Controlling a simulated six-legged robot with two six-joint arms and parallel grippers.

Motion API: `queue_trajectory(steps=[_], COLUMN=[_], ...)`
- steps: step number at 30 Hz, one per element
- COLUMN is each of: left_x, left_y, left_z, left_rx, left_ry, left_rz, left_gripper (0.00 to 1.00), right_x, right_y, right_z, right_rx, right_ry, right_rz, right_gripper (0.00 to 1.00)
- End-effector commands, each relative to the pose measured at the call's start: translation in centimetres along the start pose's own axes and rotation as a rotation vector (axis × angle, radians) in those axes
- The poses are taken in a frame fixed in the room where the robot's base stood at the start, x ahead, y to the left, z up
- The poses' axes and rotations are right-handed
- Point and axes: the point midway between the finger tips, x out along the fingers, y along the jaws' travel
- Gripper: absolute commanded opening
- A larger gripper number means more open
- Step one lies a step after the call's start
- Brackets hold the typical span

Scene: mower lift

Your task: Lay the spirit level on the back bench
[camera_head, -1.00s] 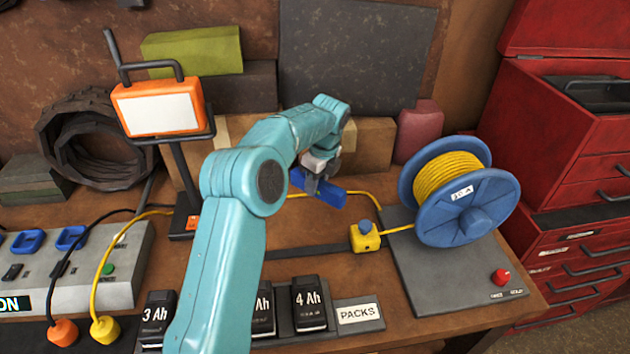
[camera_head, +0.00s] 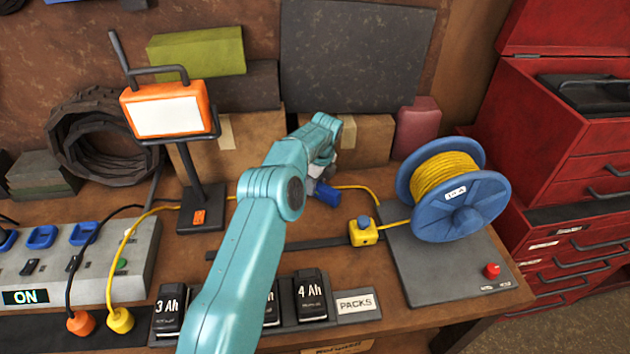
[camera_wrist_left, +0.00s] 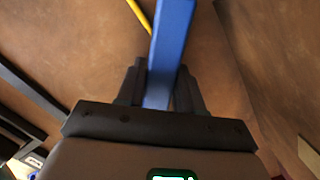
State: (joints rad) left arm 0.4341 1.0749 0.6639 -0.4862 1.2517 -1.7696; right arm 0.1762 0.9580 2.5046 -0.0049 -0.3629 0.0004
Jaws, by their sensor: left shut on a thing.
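The blue spirit level (camera_head: 327,194) is partly hidden behind my left arm and gripper in the head view. My left gripper (camera_head: 314,183) is shut on it over the back part of the bench (camera_head: 340,222). In the left wrist view the blue level (camera_wrist_left: 170,50) runs straight out from between the dark fingers of the gripper (camera_wrist_left: 160,90). The wooden bench top (camera_wrist_left: 235,70) lies beyond it. I cannot tell whether the level touches the bench. My right gripper is not in view.
A yellow cable runs behind the level to a yellow box (camera_head: 363,232) and a blue cable reel (camera_head: 460,205) on the right. A work lamp (camera_head: 168,112) stands left. Cardboard boxes (camera_head: 365,140) line the back. Battery packs (camera_head: 312,298) sit at the front.

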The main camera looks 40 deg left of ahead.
Motion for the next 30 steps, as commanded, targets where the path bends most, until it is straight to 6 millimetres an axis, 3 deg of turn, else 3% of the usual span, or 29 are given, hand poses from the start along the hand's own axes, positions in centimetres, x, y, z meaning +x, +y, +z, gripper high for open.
queue_trajectory(steps=[1, 12, 13, 15, 24, 30], left_x=[-0.1, 0.7, 0.6, 0.6, 0.3, -2.2], left_y=[-0.2, -0.2, -0.2, -0.2, -0.2, -0.3], left_z=[0.2, 0.1, 0.1, 0.1, 0.2, 0.2], left_rx=[-0.003, -0.002, -0.002, -0.002, -0.002, -0.003], left_ry=[-0.001, -0.001, -0.001, -0.001, -0.001, -0.003], left_rz=[-0.002, -0.003, -0.002, -0.002, -0.003, -0.007], left_gripper=[0.0, 0.0, 0.43, 0.62, 0.62, 0.62], right_x=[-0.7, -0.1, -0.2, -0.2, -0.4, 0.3], right_y=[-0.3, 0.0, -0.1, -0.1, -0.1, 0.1], right_z=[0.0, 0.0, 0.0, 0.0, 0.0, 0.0], right_rx=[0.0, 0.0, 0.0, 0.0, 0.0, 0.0], right_ry=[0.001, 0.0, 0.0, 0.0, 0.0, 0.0], right_rz=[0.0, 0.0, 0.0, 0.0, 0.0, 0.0], right_gripper=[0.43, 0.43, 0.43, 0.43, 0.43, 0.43])
